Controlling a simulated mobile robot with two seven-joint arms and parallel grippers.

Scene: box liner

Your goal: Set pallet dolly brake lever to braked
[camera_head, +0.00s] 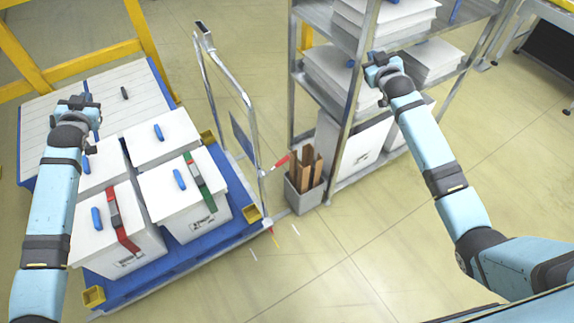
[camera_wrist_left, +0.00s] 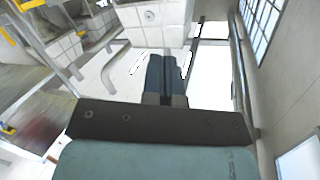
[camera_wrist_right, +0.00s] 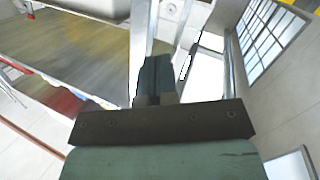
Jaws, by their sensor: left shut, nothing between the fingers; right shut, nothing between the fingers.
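The pallet dolly (camera_head: 215,229) is a blue platform with a tall grey push-handle frame (camera_head: 247,100) at its right side. A small red lever (camera_head: 279,162) sticks out to the right from the frame's near post, tilted up; it looks like the brake lever. My left gripper (camera_head: 76,101) is shut and empty above the boxes at the left, far from the lever. It also shows in the left wrist view (camera_wrist_left: 167,75). My right gripper (camera_head: 376,62) is shut and empty, raised in front of the shelf, above and right of the lever. The right wrist view (camera_wrist_right: 157,76) shows its closed fingers.
Several white lidded boxes (camera_head: 162,132) stand on the dolly, two with red and green straps. A grey bin (camera_head: 304,190) with brown cardboard stands just right of the lever. A metal shelf (camera_head: 340,140) holds white stacks. The floor (camera_head: 340,265) in front is clear.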

